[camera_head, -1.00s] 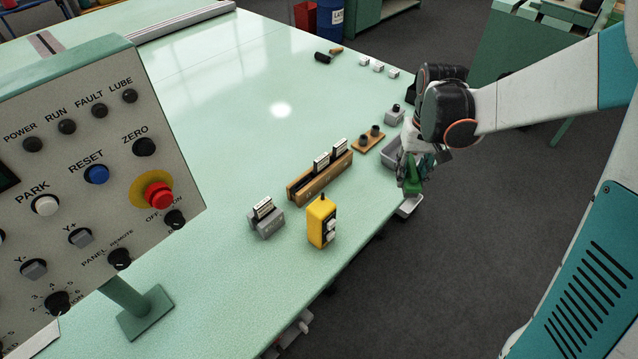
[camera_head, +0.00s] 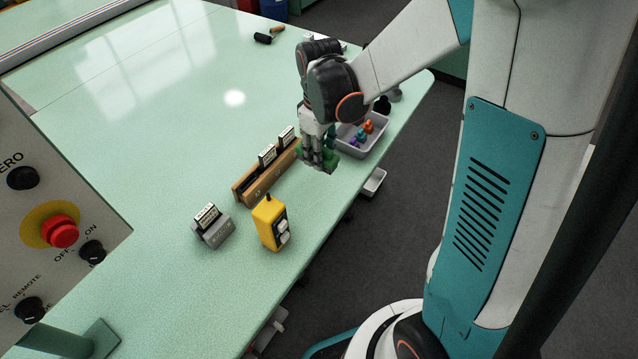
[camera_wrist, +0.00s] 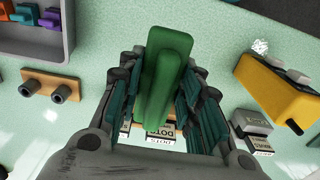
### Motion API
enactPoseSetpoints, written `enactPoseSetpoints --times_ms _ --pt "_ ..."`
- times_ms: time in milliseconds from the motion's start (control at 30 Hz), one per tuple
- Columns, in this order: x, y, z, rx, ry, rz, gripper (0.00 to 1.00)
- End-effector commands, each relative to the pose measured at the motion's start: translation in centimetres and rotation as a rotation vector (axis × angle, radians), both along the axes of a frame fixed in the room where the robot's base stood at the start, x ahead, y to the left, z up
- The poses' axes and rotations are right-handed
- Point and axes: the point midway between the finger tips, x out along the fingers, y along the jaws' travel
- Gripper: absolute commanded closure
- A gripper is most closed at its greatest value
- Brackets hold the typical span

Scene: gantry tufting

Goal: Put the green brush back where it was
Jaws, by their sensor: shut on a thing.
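My gripper (camera_head: 318,160) is shut on the green brush and holds it over the table (camera_head: 150,130), between the wooden rack and the grey bin. In the wrist view the green brush (camera_wrist: 163,72) stands between the two fingers (camera_wrist: 165,105). Only part of the brush shows in the head view, as green between the fingers. A wooden block with two dark pegs (camera_wrist: 55,86) lies on the table to the left in the wrist view; my gripper hides it in the head view. I cannot tell whether the brush touches anything below.
The grey bin (camera_head: 348,150) holds purple, blue and orange pieces near the table's right edge. The wooden rack (camera_head: 250,188) holds cards. A yellow box (camera_head: 270,222) and grey card holder (camera_head: 212,236) stand in front. A dark roller (camera_head: 263,38) lies at the back.

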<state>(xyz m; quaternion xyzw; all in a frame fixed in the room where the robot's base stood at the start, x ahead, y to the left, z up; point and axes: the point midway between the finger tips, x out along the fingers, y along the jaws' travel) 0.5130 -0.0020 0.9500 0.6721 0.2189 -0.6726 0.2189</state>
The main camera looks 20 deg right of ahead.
Motion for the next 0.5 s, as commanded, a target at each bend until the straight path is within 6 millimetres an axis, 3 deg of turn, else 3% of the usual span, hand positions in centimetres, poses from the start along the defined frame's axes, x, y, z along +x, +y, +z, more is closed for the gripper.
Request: enactPoseSetpoints --times_ms 33,200,500 --pt "0.1 0.0 -1.7 0.0 0.0 0.0 0.98" --pt "0.0 0.0 -4.9 0.0 0.0 -0.001 0.98" --pt "0.0 0.0 -7.0 0.0 0.0 -0.001 0.98"
